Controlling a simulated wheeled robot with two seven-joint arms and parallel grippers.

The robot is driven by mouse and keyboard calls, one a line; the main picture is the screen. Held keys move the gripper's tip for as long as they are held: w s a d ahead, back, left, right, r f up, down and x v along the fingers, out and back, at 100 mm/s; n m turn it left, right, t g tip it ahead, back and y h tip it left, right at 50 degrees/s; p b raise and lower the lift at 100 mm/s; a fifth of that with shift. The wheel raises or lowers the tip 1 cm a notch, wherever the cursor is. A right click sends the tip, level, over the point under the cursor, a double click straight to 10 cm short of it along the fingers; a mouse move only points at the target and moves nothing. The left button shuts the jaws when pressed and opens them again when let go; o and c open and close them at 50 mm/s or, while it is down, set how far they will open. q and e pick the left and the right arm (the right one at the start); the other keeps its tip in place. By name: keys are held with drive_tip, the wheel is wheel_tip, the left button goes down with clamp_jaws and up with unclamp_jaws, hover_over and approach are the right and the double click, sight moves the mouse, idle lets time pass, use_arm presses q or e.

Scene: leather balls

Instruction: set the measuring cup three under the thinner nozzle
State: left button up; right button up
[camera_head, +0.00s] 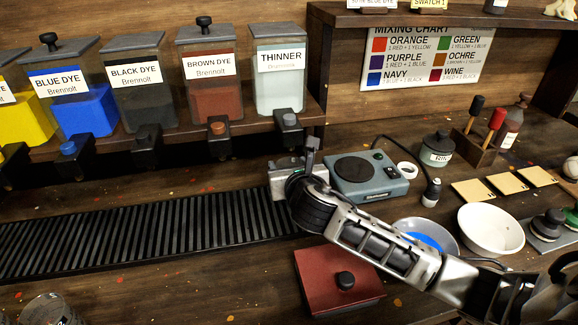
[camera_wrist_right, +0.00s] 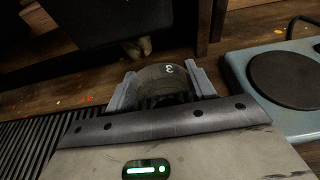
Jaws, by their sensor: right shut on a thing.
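The measuring cup three (camera_wrist_right: 162,72), a dark-looking clear cup marked 3, is between the fingers of my right gripper (camera_wrist_right: 163,88) in the right wrist view. My right gripper (camera_head: 296,168) is shut on it, at the right end of the slatted drip grate. In the head view the cup is hidden behind the gripper. The thinner container (camera_head: 277,88) stands last on the right of the dispenser shelf. Its nozzle (camera_head: 290,122) is on the front, above and just behind the gripper in the picture. My left gripper is not in view.
A hot plate (camera_head: 366,178) stands close on the right of the gripper. The black drip grate (camera_head: 150,228) runs left, clear. A red box (camera_head: 325,285), a white bowl (camera_head: 490,230) and a bowl of blue (camera_head: 425,234) lie near my forearm. A glass (camera_head: 48,311) stands at lower left.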

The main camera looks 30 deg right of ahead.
drive_tip(key=shift+f, duration=0.15)
drive_tip(key=o, duration=1.1)
drive_tip(key=shift+s+r, duration=0.2)
drive_tip(key=v, duration=1.1)
drive_tip(key=shift+s+a+r, duration=0.1)
drive_tip(key=shift+s+r, duration=0.1)
drive_tip(key=shift+s, duration=0.05)
